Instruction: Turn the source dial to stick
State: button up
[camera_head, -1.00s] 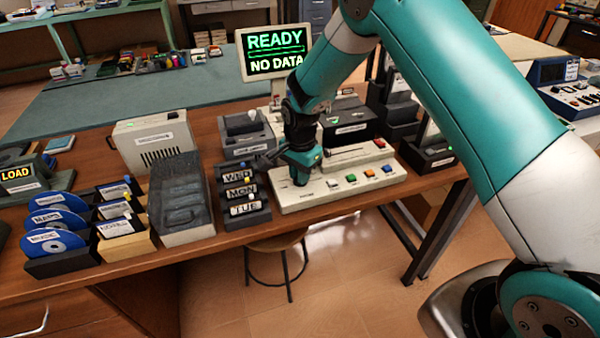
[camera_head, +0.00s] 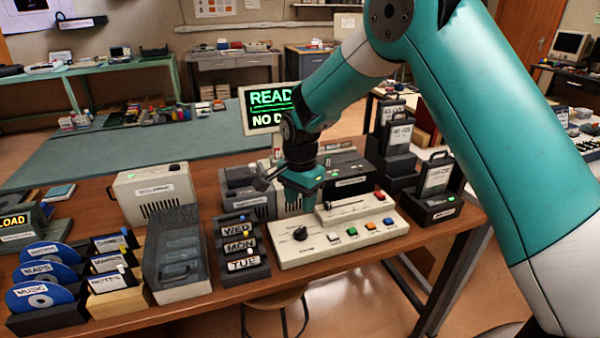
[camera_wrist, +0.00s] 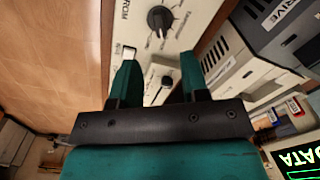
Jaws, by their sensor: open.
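The source dial (camera_head: 300,233) is a round black knob on the left part of the cream control panel (camera_head: 350,252). In the wrist view the dial (camera_wrist: 160,19) stands at the top, beyond the fingertips, with printed labels around it too small to read fully. My gripper (camera_wrist: 158,72) is open and empty, its two teal fingers spread apart. A small slider or knob (camera_wrist: 166,82) on the panel shows between the fingers. In the head view my gripper is behind and above the panel, clear of the dial, and its fingertips are hard to make out.
Coloured buttons (camera_head: 370,226) line the panel's front. A drawer stack labelled WED, MON, TUE (camera_head: 241,252) stands left of it. Dark cartridge holders (camera_head: 433,200) stand right. A monitor reading READY, NO DATA (camera_head: 262,108) is behind, partly hidden by my arm.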

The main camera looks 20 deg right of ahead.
notch_tip(320, 180, up, 9)
jog(key=shift+f, duration=0.15)
dwell(0.4)
